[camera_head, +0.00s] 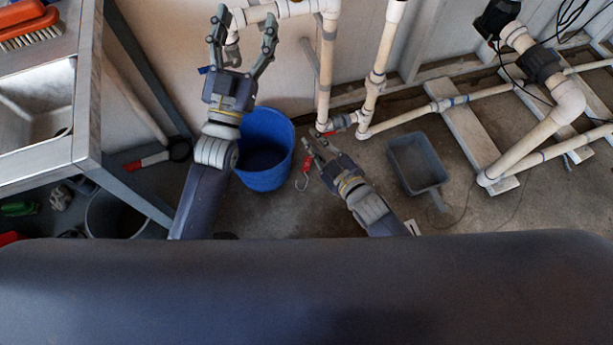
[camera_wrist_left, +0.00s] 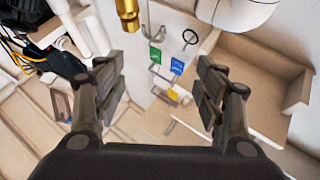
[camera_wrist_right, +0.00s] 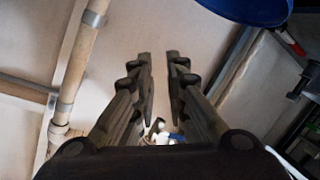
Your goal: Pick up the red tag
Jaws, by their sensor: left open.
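A small red piece (camera_head: 306,164) with a grey hook or ring under it shows in the head view, between the blue bucket and my right gripper. It may be the red tag; I cannot tell whether it touches the gripper. My right gripper (camera_head: 315,146) has its fingers a little apart; its wrist view (camera_wrist_right: 159,58) shows a narrow gap with no tag in it. My left gripper (camera_head: 243,22) is raised, open and empty. In the left wrist view (camera_wrist_left: 160,70), a green tag (camera_wrist_left: 155,55), a blue tag (camera_wrist_left: 177,66) and a yellow tag (camera_wrist_left: 173,94) hang beyond its fingers. No red tag shows there.
A blue bucket (camera_head: 264,150) stands between my arms. White pipes (camera_head: 327,70) rise near both grippers, with a red-handled valve (camera_head: 325,132) low down. A grey bin (camera_head: 417,163) stands right of my right gripper. A metal sink bench (camera_head: 85,130) is at left.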

